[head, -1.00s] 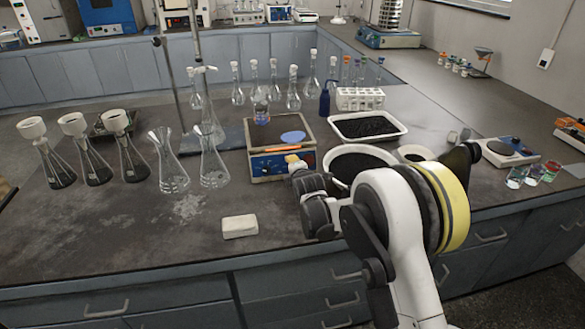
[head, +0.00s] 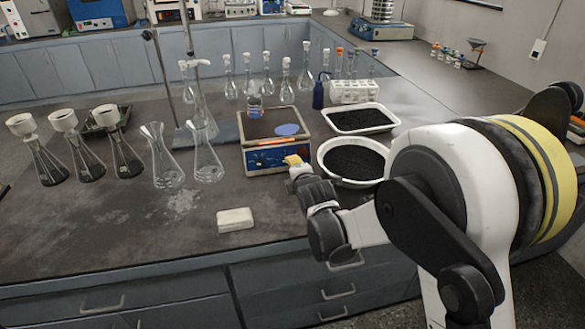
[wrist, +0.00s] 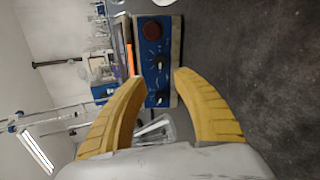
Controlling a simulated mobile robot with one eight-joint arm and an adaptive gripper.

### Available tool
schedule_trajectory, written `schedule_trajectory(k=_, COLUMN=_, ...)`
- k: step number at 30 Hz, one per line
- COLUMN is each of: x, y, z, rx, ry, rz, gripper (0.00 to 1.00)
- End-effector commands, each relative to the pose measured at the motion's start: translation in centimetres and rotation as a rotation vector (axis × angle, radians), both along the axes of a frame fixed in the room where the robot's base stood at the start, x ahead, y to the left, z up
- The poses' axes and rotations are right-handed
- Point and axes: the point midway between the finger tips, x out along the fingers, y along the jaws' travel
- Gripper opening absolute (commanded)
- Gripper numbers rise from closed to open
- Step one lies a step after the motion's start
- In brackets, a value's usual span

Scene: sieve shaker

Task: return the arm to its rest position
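The balance's blue panel with knobs (wrist: 156,62) shows beyond the fingertips; I see no contact in that view. The white arm covers part of the bench on the right.
Several flasks (head: 168,165) stand on the left of the bench. A white block (head: 235,219) lies near the front edge. A round bowl of dark grains (head: 352,160) and a white tray of dark grains (head: 361,119) are right of the balance. The sieve shaker (head: 368,30) is at the back.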

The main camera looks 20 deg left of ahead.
Motion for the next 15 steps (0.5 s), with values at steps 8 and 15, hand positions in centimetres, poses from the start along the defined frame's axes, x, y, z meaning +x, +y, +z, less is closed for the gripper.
schedule_trajectory(k=8, x=0.0, y=0.0, z=0.0, rx=0.001, ry=0.000, rz=0.000, gripper=0.35)
schedule_trajectory(k=15, x=-0.1, y=-5.6, z=3.7, rx=0.105, ry=0.116, rz=-0.133, gripper=0.35)
